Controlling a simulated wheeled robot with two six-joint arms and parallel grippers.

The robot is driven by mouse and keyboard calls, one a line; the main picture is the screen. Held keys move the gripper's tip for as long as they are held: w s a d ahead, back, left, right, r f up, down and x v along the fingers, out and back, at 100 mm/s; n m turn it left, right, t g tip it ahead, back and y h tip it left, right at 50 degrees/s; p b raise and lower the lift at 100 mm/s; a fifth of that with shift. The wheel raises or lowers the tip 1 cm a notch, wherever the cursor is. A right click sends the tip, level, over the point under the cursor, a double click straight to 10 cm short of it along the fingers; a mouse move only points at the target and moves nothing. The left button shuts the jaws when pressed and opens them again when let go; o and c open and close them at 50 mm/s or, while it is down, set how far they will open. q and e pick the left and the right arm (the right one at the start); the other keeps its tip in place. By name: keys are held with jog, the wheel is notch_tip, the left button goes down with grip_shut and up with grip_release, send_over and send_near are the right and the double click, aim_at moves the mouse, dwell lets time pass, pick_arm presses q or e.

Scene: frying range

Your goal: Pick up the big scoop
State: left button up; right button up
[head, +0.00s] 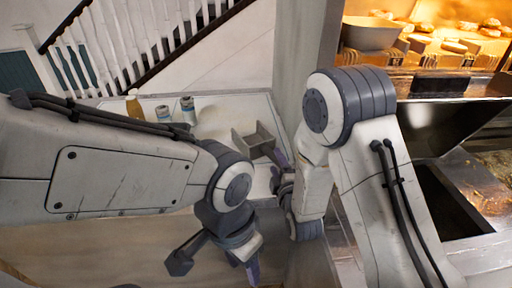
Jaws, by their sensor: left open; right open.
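My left gripper (216,266) is open and empty, lower in the view, in front of the counter and apart from the scoop.
The white counter (225,115) holds a yellowish bottle (134,106) and two small jars (188,108) at its back left. A grey post (300,60) stands right of it. Farther right are a dark fryer well (450,205) and a lit food shelf with a bowl (371,33).

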aim_at(274, 157)
jog(key=shift+p+x, duration=0.4)
jog(key=shift+x, duration=1.55)
grip_shut()
